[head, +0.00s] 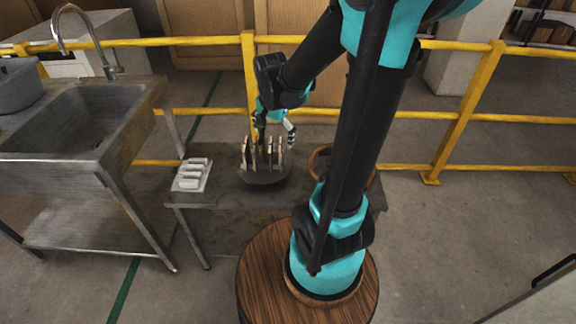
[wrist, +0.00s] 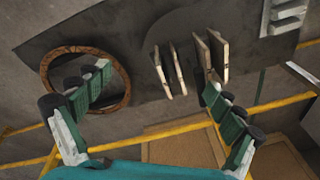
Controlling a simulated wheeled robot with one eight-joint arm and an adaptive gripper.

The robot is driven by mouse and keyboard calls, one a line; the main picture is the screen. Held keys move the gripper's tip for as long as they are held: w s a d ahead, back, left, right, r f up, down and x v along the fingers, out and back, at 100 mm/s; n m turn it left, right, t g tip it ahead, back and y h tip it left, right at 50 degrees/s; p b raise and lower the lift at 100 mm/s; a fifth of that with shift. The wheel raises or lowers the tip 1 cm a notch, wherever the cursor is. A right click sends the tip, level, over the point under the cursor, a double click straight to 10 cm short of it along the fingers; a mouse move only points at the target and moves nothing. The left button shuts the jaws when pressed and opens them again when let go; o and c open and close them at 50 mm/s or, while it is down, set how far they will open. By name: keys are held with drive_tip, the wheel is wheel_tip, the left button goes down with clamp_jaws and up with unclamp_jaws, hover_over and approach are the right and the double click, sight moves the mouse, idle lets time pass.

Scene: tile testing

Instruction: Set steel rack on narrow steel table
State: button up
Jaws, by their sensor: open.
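A pale, silvery ridged rack (head: 191,175) lies on the left end of a narrow dark table (head: 222,186); it also shows at the top right of the wrist view (wrist: 284,16). A dark rounded holder (head: 265,179) stands near the table's middle with several thin pale tiles (head: 268,155) upright in it. I cannot tell which of the two is the steel rack. My gripper (head: 274,133) is open and empty, above and behind the tiles. In the wrist view its fingers (wrist: 156,80) are wide apart, with tiles (wrist: 170,72) showing beyond and between them.
A wooden ring (head: 313,160) lies at the table's right, partly hidden by my arm; my left finger overlaps it in the wrist view (wrist: 46,72). A steel sink (head: 75,120) stands left. A yellow railing (head: 205,112) runs behind the table.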

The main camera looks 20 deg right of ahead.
drive_tip(key=s+d+f+n+t, duration=0.2)
drive_tip(key=s+f+n, duration=0.2)
drive_tip(key=s+n, duration=0.6)
drive_tip(key=shift+s+f, duration=0.3)
drive_tip(key=shift+s, duration=0.5)
